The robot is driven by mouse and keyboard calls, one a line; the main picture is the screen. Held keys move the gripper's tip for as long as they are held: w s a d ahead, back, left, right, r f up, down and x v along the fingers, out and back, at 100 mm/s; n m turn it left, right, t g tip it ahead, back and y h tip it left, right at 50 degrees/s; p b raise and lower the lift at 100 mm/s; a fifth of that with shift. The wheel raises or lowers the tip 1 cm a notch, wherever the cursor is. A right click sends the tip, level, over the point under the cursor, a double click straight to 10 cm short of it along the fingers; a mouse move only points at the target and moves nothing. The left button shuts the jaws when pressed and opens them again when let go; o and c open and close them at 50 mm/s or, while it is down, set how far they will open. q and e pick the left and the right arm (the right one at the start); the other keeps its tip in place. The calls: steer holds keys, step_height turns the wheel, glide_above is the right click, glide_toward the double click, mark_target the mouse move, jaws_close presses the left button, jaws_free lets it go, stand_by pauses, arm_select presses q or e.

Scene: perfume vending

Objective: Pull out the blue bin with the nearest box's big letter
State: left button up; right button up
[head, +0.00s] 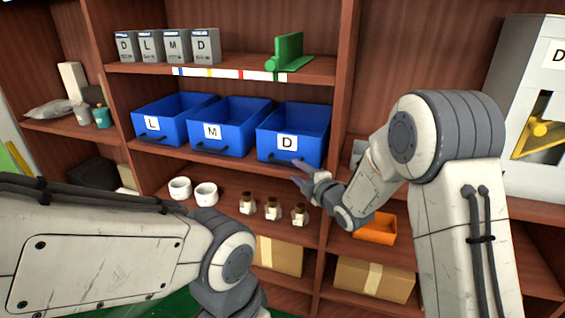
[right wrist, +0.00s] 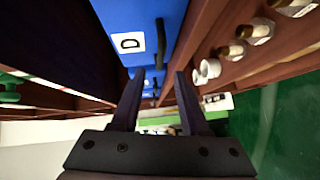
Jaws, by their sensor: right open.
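Three blue bins stand side by side on the middle shelf: the L bin (head: 180,107), the M bin (head: 245,112) and the D bin (head: 312,119). Each has a white letter label and a dark handle on its front. The row of grey boxes above reads D, L, M, D; the rightmost D box (head: 206,46) looks nearest. My right gripper (head: 296,172) is open and empty, just in front of the D bin's lower front. In the right wrist view, the D bin (right wrist: 172,10) and its handle (right wrist: 160,42) are just beyond the open fingertips. My left gripper is out of view.
A green item (head: 288,52) lies right of the boxes. Below the bins stand several small bottles (head: 273,208) and two white cups (head: 206,194). An orange tray (head: 376,229) is at lower right. A white machine (head: 520,110) labelled D stands far right.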

mark_target(283, 162)
steer(key=x, duration=0.8)
steer(key=shift+w+a+p, duration=0.2)
steer(key=shift+w+p, duration=0.1)
jaws_close()
stand_by(1.0)
